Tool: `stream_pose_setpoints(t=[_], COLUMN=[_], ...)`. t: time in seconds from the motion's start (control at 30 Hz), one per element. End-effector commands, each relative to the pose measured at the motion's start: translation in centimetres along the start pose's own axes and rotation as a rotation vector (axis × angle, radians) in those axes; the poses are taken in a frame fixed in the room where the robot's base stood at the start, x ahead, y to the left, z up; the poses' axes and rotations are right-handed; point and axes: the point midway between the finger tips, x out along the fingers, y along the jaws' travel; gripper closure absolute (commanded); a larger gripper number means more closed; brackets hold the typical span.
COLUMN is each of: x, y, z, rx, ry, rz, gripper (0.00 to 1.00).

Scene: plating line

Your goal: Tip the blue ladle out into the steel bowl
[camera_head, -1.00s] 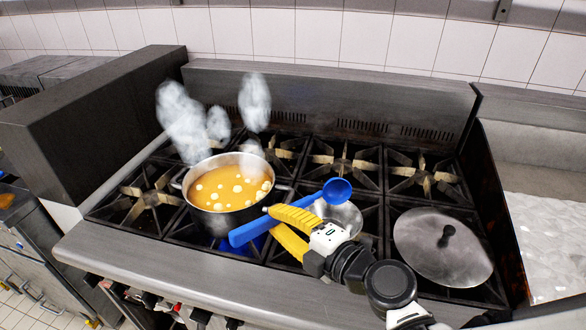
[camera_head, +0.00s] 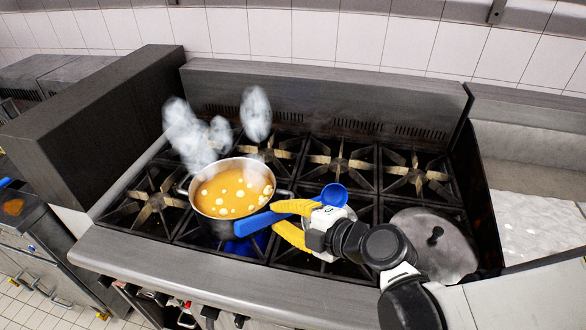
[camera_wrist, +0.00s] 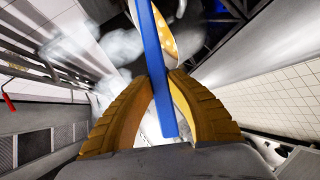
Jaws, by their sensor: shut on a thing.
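The blue ladle (camera_head: 262,220) has its handle between the yellow fingers of my gripper (camera_head: 275,219), which is shut on it. The ladle's round cup (camera_head: 334,195) is at the right, beyond the gripper, with its dark blue hollow showing. I cannot see any contents in it. The steel bowl (camera_head: 346,212) is mostly hidden behind my gripper and the cup; only a sliver shows. The cup overlaps the bowl in the picture, but I cannot tell its height above it. In the wrist view, the ladle handle (camera_wrist: 156,75) runs upward between both fingers.
A steaming pot of orange soup (camera_head: 232,190) with white pieces stands left of my gripper, close to the ladle handle. A steel lid (camera_head: 420,230) with a black knob lies on the right burners. The back burners (camera_head: 340,162) are clear. A dark wall (camera_head: 100,115) bounds the left.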

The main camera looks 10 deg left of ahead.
Motion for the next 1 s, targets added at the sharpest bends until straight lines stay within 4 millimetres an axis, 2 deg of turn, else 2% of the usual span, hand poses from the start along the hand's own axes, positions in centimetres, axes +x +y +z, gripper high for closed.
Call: stream_pose_setpoints(t=[0.03,0.37,1.0], x=[-0.2,-0.3,1.0], y=[0.7,2.3,6.1], z=[-0.1,-0.2,0.8], rx=[0.012,0.102,0.329], ry=[-0.002,-0.002,-0.001], rz=[-0.015,-0.129,-0.42], gripper=[1.0,1.0,1.0])
